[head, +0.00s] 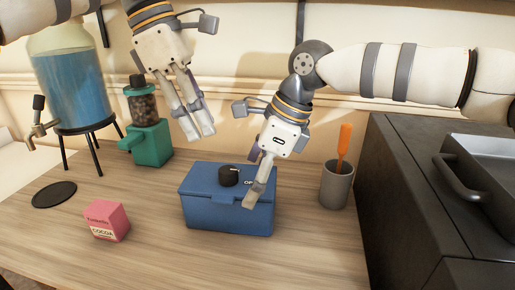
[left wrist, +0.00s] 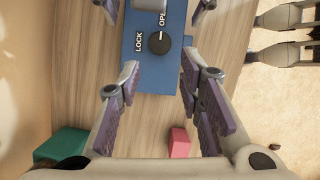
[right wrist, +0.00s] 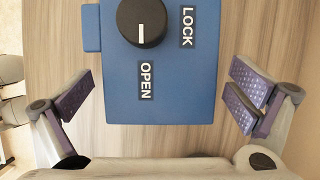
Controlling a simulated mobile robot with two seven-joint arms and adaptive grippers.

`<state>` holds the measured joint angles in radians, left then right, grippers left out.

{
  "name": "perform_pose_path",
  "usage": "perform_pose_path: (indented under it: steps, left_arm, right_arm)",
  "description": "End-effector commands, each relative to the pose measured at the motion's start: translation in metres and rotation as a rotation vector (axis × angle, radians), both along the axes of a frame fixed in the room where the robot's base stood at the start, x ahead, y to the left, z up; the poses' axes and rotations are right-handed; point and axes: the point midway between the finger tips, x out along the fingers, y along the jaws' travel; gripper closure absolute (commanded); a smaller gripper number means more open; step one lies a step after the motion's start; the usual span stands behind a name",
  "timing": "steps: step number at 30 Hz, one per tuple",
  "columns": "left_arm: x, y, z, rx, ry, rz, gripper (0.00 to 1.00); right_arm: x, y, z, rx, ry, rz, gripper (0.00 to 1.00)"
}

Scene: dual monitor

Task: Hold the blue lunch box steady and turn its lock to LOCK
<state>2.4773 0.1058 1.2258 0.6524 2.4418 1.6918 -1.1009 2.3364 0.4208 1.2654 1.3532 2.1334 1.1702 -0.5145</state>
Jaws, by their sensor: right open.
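The blue lunch box (head: 205,208) sits upright on the table, and its black lock knob (head: 229,175) is on the lid. In the right wrist view, the knob's white mark (right wrist: 141,33) points toward the OPEN label (right wrist: 146,80); the LOCK label (right wrist: 187,27) is off to one side. My right gripper (head: 251,181) is open, with its fingers on either side of the box's right end; contact is not visible. My left gripper (head: 199,133) is above the box, left of the knob. In the left wrist view its fingers are apart and empty, with the knob (left wrist: 160,42) beyond them.
A pink cocoa box (head: 107,222) and dark coaster (head: 55,195) lie left. A green grinder (head: 150,143) and blue drink dispenser (head: 72,88) stand behind them. A grey cup (head: 337,187) with an orange utensil stands right, beside a dark appliance (head: 395,200). The front table is clear.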

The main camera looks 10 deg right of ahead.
Motion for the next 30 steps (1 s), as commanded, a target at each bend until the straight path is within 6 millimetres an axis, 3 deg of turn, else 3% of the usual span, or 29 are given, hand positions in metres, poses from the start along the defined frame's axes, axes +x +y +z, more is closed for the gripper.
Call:
perform_pose_path:
  steps: [6, 17, 25, 26, 28, 30]
  left_arm:
    - [0.0, 0.0, 0.0, 0.001, -0.001, 0.001, 0.67]
    - [0.0, 0.001, 0.0, 0.002, 0.0, 0.002, 0.67]
    - [0.0, 0.001, 0.0, 0.002, 0.0, 0.002, 0.67]
    - [0.0, 0.001, 0.0, 0.002, 0.0, 0.002, 0.67]
    - [0.001, 0.0, 0.001, -0.001, -0.004, -0.003, 0.52]
    - [0.004, 0.001, 0.009, -0.009, -0.018, -0.029, 0.52]
  right_arm:
    - [0.003, 0.013, -0.032, 0.0, 0.0, 0.0, 0.0]
    - [0.004, 0.016, -0.039, 0.001, -0.001, -0.001, 0.0]
    - [0.004, 0.016, -0.039, 0.0, 0.0, -0.001, 0.6]
    - [0.004, 0.016, -0.04, 0.0, 0.0, -0.001, 0.61]
    - [0.004, 0.016, -0.04, 0.0, 0.0, -0.001, 0.61]
    - [0.004, 0.016, -0.04, 0.0, 0.001, -0.001, 0.61]
